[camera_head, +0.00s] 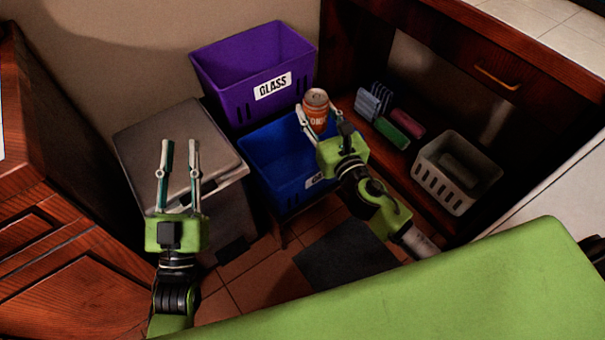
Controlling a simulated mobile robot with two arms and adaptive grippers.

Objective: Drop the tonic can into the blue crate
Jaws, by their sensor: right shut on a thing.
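An orange can with a silver top (317,107) is held upright between the fingers of my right gripper (320,118). The can appears over the back right part of the blue crate (264,160); its exact height above the rim is hard to tell. The gripper and can cover part of the crate's right side and its label. My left gripper (180,160) is open and empty, with its fingers pointing up in the picture, in front of the grey bin's lid.
A purple crate (225,85) labelled GLASS stands behind the blue crate. A grey lidded bin (165,133) stands to the left. A white basket (430,182) and several sponge-like items (395,131) sit on a wooden shelf at right.

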